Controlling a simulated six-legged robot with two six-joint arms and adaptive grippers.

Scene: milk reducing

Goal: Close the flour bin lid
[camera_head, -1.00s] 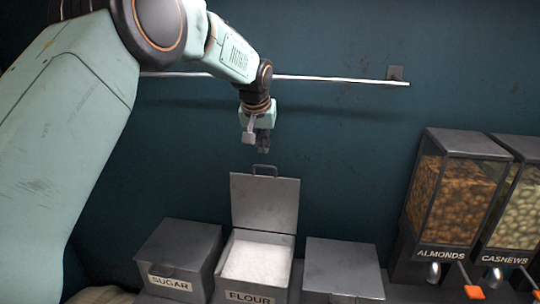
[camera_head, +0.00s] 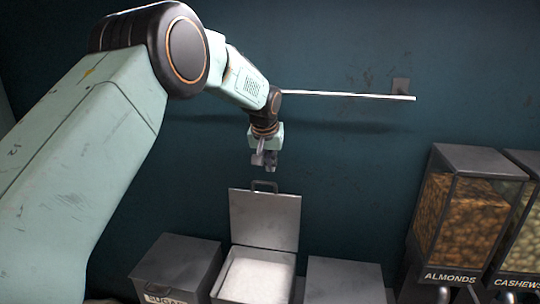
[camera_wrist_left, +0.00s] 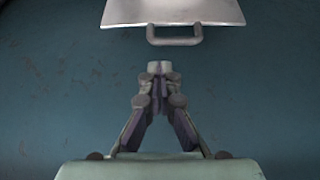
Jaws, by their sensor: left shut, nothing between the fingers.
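The flour bin (camera_head: 222,284) stands between two other bins, with white flour showing inside. Its metal lid (camera_head: 264,220) stands open and upright at the back, with a handle (camera_head: 264,185) on its top edge. My left gripper (camera_head: 264,170) is just above the handle, shut and empty, pointing down. In the left wrist view, the gripper's fingertips (camera_wrist_left: 159,68) are together, a little apart from the lid handle (camera_wrist_left: 174,40); part of the lid (camera_wrist_left: 172,12) shows at the top. My right gripper is in neither view.
A closed sugar bin (camera_head: 178,264) is at the left and another closed bin (camera_head: 344,279) at the right. Almond (camera_head: 460,220) and cashew (camera_head: 521,235) dispensers stand further right. A thin metal rail (camera_head: 350,94) runs along the dark wall behind.

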